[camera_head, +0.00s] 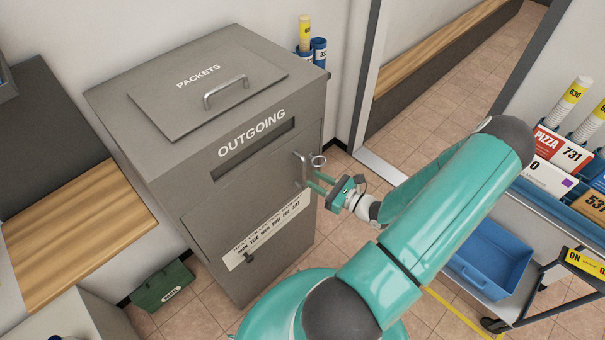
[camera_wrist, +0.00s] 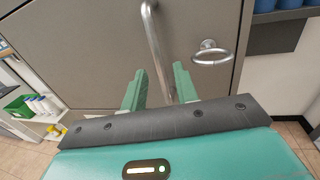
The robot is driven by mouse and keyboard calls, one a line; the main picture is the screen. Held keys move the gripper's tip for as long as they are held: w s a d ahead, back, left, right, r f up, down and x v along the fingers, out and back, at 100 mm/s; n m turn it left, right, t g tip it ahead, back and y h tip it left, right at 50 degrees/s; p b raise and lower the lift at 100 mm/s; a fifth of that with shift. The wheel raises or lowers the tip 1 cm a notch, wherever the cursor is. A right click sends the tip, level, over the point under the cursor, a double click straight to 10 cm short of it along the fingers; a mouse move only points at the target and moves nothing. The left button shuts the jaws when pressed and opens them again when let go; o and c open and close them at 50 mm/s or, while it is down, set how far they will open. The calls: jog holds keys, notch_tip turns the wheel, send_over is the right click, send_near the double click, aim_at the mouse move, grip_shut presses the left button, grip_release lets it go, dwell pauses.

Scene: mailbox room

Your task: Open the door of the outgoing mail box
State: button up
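The grey outgoing mail box (camera_head: 150,170) stands left of centre in the head view, with a slot in its upper front. Its front door (camera_head: 222,222) lies below the slot and carries a notice strip; I cannot tell whether it is fully closed. A metal bar handle (camera_head: 301,168) is near the door's right edge, and a ring (camera_head: 318,160) is right of it. In the wrist view the handle (camera_wrist: 155,45) runs down between the green fingers of my gripper (camera_wrist: 159,78). My gripper (camera_head: 313,181) is open around the handle's lower part, with gaps visible on both sides.
A packets lid with a handle (camera_head: 226,92) tops the box. A wooden bench (camera_head: 80,230) and a green mail crate (camera_head: 162,285) are at left. A cart with a blue bin (camera_head: 492,258) stands at right. Tiled floor shows right of the box.

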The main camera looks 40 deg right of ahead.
aim_at(304, 187)
jog(key=x, duration=0.5)
jog(key=shift+c, duration=0.4)
grip_shut()
